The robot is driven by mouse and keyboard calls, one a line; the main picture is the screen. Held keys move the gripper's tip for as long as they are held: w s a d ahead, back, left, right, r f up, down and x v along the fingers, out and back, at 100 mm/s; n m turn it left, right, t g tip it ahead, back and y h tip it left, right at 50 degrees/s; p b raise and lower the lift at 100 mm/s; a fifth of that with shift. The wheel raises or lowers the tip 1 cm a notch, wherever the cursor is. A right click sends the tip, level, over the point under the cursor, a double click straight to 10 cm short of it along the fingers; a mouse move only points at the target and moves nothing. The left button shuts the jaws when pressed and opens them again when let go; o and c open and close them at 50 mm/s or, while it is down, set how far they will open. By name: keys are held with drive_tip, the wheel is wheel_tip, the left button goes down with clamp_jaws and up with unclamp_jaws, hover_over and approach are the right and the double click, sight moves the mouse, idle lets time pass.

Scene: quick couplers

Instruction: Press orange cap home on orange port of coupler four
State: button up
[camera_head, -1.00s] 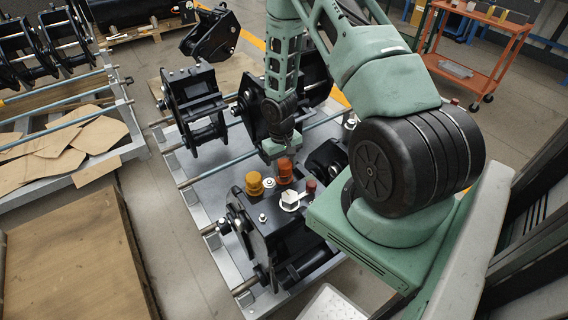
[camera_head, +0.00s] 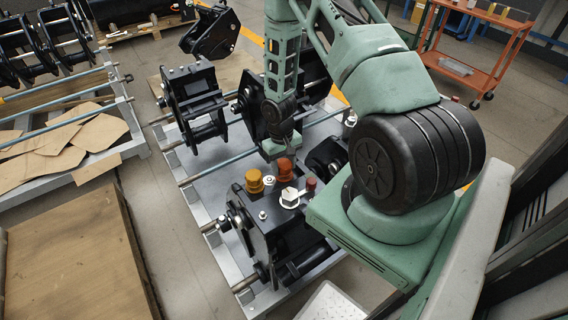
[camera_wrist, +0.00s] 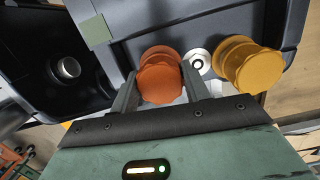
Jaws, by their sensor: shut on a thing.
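The orange cap (camera_head: 285,166) is at the top of the near black coupler (camera_head: 272,226), between the yellow-orange cap (camera_head: 254,182) and a dark red cap (camera_head: 310,185). My gripper (camera_wrist: 160,82) is shut on the orange cap, which also shows in the wrist view (camera_wrist: 160,72), one finger on each side. The orange port under the cap is hidden, so I cannot tell whether the cap is fully seated. A bare silver fitting (camera_wrist: 198,62) lies between the orange cap and the yellow-orange cap (camera_wrist: 248,65).
A white hex-topped fitting (camera_head: 289,197) stands close in front of the orange cap. Other black couplers (camera_head: 193,100) stand behind on the grey rack (camera_head: 200,172). A wooden pallet (camera_head: 75,255) lies at left, and an orange cart (camera_head: 470,75) stands at the back right.

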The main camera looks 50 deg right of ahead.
drive_tip(key=o, duration=0.9)
drive_tip(key=shift+f, duration=0.1)
drive_tip(key=r, duration=0.5)
drive_tip(key=w+r+b, duration=0.1)
drive_tip(key=r, duration=0.5)
drive_tip(key=w+r, duration=0.1)
drive_tip(key=r, duration=0.5)
drive_tip(key=shift+d+r, duration=0.2)
drive_tip(key=shift+d, duration=0.15)
drive_tip(key=s+a+r+n, duration=0.25)
drive_tip(key=a+r, duration=0.25)
drive_tip(key=a, duration=0.6)
drive_tip(key=s+a+r+n, duration=0.1)
drive_tip(key=a+r+n, duration=0.25)
drive_tip(key=a, duration=0.65)
drive_tip(key=s+a+r+n, duration=0.1)
drive_tip(key=s+a+r, duration=0.1)
drive_tip(key=s+a, duration=0.2)
drive_tip(key=s+a+r+n+t, duration=0.1)
drive_tip(key=s+a+r+n, duration=0.1)
drive_tip(key=s+a, duration=0.2)
drive_tip(key=s+a+r+n, duration=0.2)
drive_tip(key=s+a, duration=0.3)
drive_tip(key=s, duration=0.2)
drive_tip(key=shift+s, duration=0.2)
